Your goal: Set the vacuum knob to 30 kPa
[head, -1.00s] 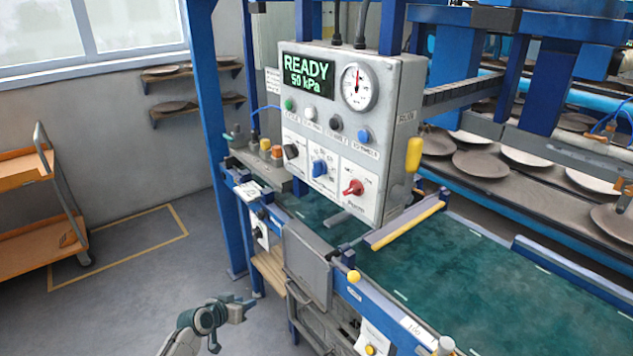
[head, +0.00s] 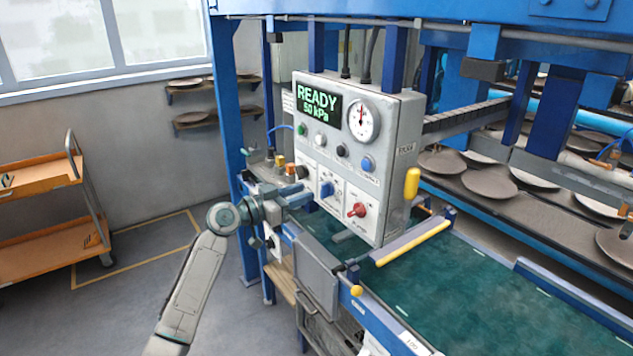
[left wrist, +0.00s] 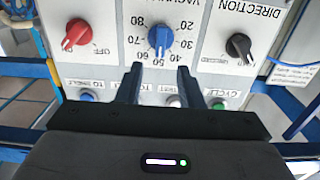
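The control box (head: 395,180) shows "READY 50 kPa" on its green display (head: 319,105). The blue vacuum knob (head: 326,189) is in the middle of its lower row and also shows upside down in the left wrist view (left wrist: 160,36). Its white pointer mark faces the 50 on the scale. My left gripper (head: 305,195) is just left of the knob in the head view. In the left wrist view the gripper (left wrist: 158,72) has its fingers apart with nothing between them, and the knob is just beyond the fingertips. My right gripper is not in view.
A red knob (head: 357,210) and a black knob (left wrist: 238,46) flank the vacuum knob. A row of push buttons, including a blue one (head: 367,163), sits above. A gauge (head: 361,118) is at the top. The green conveyor belt (head: 460,280) runs below the box.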

